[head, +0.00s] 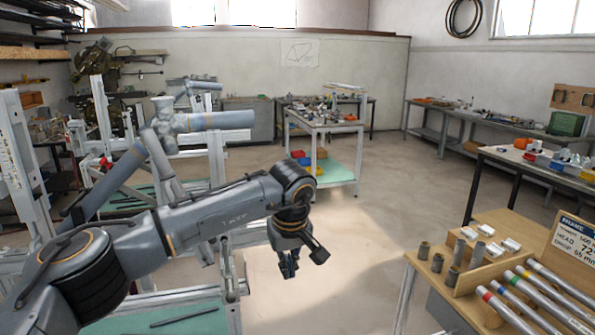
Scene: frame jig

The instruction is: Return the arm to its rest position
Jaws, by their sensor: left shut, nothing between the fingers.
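My left arm (195,222) reaches in from the left edge, dark grey with thin orange rings. It bends down at the wrist, and my left gripper (289,266) hangs below, pointing at the floor. The gripper is shut and empty. It is over open floor, apart from the jig on the left and the wooden parts stand on the right. My right gripper is out of the picture.
A white jig frame (106,121) with a grey tube (215,121) stands close behind my arm. A wooden stand (468,277) with colour-banded tubes (541,301) is at the lower right. A cart (339,127) stands farther back. The floor (385,205) between is clear.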

